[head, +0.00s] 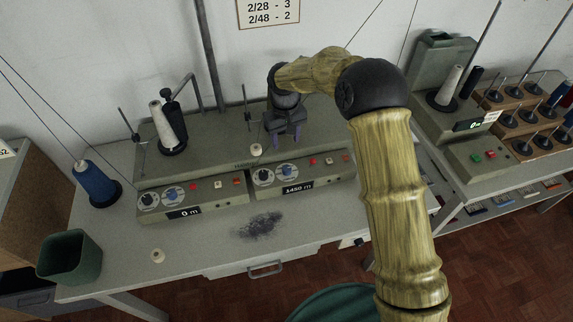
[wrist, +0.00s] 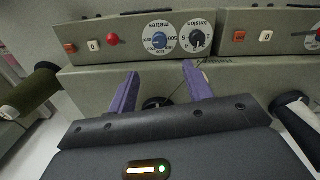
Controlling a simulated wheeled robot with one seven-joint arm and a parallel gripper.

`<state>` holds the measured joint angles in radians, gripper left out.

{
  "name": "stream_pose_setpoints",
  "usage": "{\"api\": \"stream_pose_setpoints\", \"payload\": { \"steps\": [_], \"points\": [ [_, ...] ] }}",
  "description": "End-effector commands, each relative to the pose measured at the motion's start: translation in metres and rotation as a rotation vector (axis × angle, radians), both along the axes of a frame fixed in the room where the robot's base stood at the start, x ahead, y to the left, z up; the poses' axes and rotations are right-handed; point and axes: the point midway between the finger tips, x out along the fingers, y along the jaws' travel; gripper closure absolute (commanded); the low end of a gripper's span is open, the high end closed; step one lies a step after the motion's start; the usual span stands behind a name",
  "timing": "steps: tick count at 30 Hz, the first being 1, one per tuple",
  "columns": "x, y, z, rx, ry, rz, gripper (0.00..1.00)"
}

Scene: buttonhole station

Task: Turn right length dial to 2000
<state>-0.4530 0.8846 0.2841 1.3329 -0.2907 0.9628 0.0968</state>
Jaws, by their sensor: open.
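The right length dial, with a blue knob on a white scale, is on the right control panel in the head view (head: 285,173). The wrist view shows it upside down as the "metres" dial (wrist: 160,40), beside the black-knobbed tension dial (wrist: 196,38). The right display (head: 298,188) reads 1450 m. My gripper (head: 285,141) is open and empty, fingers pointing down, over the machine's top behind the right panel. In the wrist view its two purple fingers (wrist: 160,70) are spread below the dial, apart from it. The knob's exact pointer setting is too small to read.
The left panel's display (head: 184,213) reads 0 m. Cones of thread (head: 167,130) and thin upright rods stand on the machine. A blue spool (head: 98,184) and green bin (head: 69,256) are at the left. The table front is mostly clear around a dark lint patch (head: 258,225).

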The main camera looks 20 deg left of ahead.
Motion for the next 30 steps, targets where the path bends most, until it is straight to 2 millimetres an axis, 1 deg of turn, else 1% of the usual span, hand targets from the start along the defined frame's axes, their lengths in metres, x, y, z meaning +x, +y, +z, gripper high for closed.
{"api": "stream_pose_setpoints", "payload": {
  "steps": [3, 18, 21, 24, 30],
  "points": [
    [-0.001, -0.001, -0.022, -0.003, 0.005, 0.0, 0.5],
    [0.0, -0.003, -0.109, -0.002, 0.004, 0.001, 0.5],
    [0.001, -0.002, -0.123, -0.002, 0.002, -0.001, 0.5],
    [0.001, -0.002, -0.131, 0.0, 0.001, -0.001, 0.5],
    [0.002, -0.002, -0.136, 0.0, 0.0, 0.0, 0.5]
  ]
}}
